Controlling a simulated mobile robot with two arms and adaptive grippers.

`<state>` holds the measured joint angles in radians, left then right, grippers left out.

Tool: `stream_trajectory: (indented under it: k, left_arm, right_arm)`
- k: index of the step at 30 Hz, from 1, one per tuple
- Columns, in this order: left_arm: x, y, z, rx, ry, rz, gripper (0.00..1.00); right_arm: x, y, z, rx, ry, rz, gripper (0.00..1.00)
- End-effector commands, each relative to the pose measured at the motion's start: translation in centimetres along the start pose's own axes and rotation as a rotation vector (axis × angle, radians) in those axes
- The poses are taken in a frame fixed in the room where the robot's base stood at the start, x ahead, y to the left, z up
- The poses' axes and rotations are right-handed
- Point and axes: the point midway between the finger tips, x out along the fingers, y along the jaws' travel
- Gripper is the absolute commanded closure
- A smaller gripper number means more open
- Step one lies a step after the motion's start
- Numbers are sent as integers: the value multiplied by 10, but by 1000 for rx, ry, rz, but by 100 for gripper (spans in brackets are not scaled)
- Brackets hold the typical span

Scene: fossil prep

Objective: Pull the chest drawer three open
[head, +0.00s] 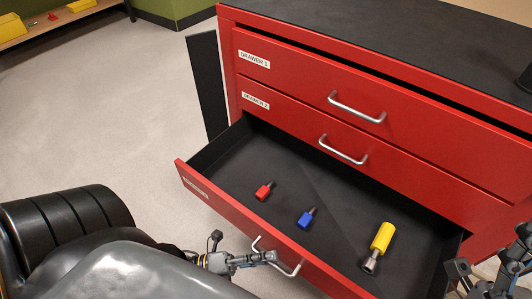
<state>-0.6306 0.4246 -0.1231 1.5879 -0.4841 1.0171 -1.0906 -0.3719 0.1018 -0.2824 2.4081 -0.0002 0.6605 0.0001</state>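The red chest (226,70) stands on the right. Its lowest visible drawer, drawer three (185,176), is pulled well out, showing its black inside. The label on its front is too slanted to read. Its silver bar handle (291,270) is on the outer face. My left gripper (270,257) is at this handle, its fingertips overlapping the bar in the head view. I cannot tell whether the fingers are closed around it. My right gripper (461,272) is at the lower right edge, partly cut off, apart from the handle.
The open drawer holds a red piece (264,190), a blue piece (306,217) and a yellow-handled tool (381,240). Drawer 1 (300,70) and drawer 2 (290,120) are above, with a dark gap over drawer 1. Grey floor (100,120) is clear at left.

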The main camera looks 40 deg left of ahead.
Motion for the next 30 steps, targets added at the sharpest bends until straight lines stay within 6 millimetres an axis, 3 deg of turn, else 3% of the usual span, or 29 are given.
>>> stream_trajectory:
  k: [9, 13, 24, 30]
  left_arm:
    - [0, 0, 0, 0, 1, 0, 66]
    - [-9, 1, -1, -2, 1, 3, 66]
    - [-84, 1, -1, -1, 1, 5, 66]
    - [-112, 1, 0, -1, 1, 2, 66]
  right_arm:
    - [0, 0, 0, 1, 1, 0, 49]
    - [0, 0, 0, 1, 0, 0, 49]
    - [0, 0, 0, 1, 1, 0, 49]
    - [0, 0, 0, 0, 1, 0, 49]
